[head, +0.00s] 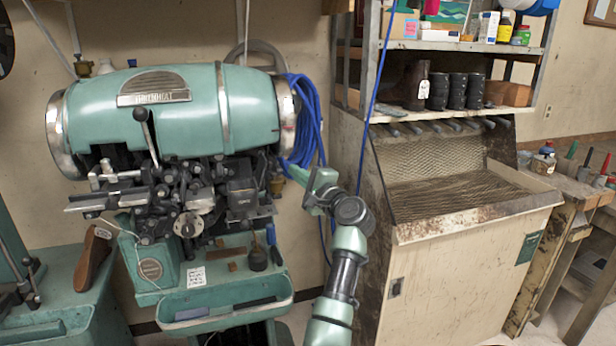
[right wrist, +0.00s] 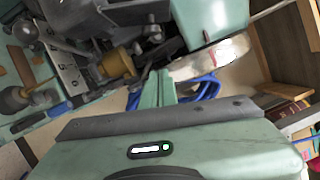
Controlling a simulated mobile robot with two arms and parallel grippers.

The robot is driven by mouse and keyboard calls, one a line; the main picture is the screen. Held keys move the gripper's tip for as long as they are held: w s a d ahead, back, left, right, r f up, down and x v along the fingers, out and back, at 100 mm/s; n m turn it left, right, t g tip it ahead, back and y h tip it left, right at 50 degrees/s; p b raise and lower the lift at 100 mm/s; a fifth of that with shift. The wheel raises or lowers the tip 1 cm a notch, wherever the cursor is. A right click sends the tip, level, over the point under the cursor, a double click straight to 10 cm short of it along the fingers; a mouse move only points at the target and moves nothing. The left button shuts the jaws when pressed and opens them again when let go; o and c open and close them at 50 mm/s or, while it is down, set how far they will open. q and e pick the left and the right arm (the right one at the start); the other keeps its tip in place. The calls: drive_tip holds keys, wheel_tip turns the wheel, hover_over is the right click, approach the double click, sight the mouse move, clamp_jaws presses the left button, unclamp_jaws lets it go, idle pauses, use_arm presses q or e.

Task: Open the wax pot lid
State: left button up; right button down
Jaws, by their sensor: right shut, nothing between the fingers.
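The teal stitcher (head: 150,110) stands at the left of the head view. A dark grey box (head: 243,200) on the right of its mechanism may be the wax pot. What looks like the same box shows at the top of the right wrist view (right wrist: 100,14). Its lid is not distinct, and I cannot tell if it is open or closed. My right gripper (head: 298,174) is to the right of this box, apart from it. In the right wrist view its teal fingers (right wrist: 158,88) are together and empty. My left gripper is not in view.
A bundle of blue cable (head: 303,120) hangs beside the stitcher, close to my right gripper. A cabinet with a mesh tray (head: 450,190) and shelves stands to the right. A teal tray (head: 225,298) is below the mechanism.

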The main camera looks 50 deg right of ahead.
drive_tip(key=w+a+p, duration=0.1)
drive_tip(key=w+a+r, duration=0.1)
drive_tip(key=a, duration=0.1)
drive_tip(key=shift+w+a+p, duration=0.1)
drive_tip(key=shift+a+p, duration=0.1)
drive_tip(key=shift+p, duration=0.2)
drive_tip(key=shift+d, duration=0.1)
